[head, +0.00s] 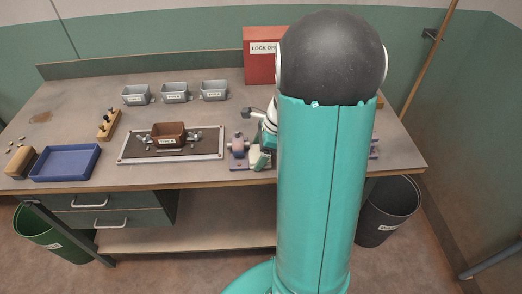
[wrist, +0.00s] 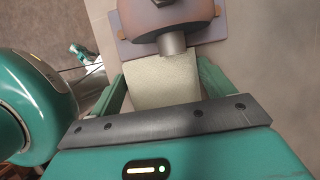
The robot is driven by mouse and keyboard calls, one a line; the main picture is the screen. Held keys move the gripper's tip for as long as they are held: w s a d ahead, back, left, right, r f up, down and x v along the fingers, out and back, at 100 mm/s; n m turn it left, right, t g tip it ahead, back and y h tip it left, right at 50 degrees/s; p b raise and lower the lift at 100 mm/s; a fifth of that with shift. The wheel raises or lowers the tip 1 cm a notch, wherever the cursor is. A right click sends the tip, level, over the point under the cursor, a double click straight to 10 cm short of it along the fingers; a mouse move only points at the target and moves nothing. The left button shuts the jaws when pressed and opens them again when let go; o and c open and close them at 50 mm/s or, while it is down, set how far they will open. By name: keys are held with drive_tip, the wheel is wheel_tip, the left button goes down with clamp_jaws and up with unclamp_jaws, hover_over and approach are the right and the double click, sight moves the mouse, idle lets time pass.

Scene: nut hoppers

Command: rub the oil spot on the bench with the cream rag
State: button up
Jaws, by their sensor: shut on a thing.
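The cream rag (wrist: 162,82) fills the space between the two teal fingers of my gripper (wrist: 160,72) in the wrist view. My gripper is shut on it. In the head view my gripper (head: 259,158) is at the bench's front edge, right of the middle, and is partly hidden by my arm; I cannot make out the rag clearly there. The oil spot (head: 40,117) is a brownish stain on the far left of the bench (head: 80,100), well away from my gripper.
A purple-based fixture (wrist: 175,14) is just beyond the rag; it also shows in the head view (head: 238,150). A brown hopper (head: 168,134) stands mid-bench.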

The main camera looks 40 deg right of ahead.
drive_tip(key=shift+s+d+f, duration=0.1)
drive_tip(key=shift+s+d, duration=0.55)
drive_tip(key=shift+d, duration=0.25)
drive_tip(key=shift+s+d+f, duration=0.1)
drive_tip(key=shift+s+d, duration=0.55)
drive_tip(key=shift+d, duration=0.25)
drive_tip(key=shift+s+d+f, duration=0.1)
drive_tip(key=shift+s+d, duration=0.55)
drive_tip(key=shift+d, duration=0.25)
drive_tip(key=shift+r, duration=0.15)
drive_tip(key=shift+w+r, duration=0.1)
drive_tip(key=shift+r, duration=2.9)
wheel_tip(320, 180, up, 3)
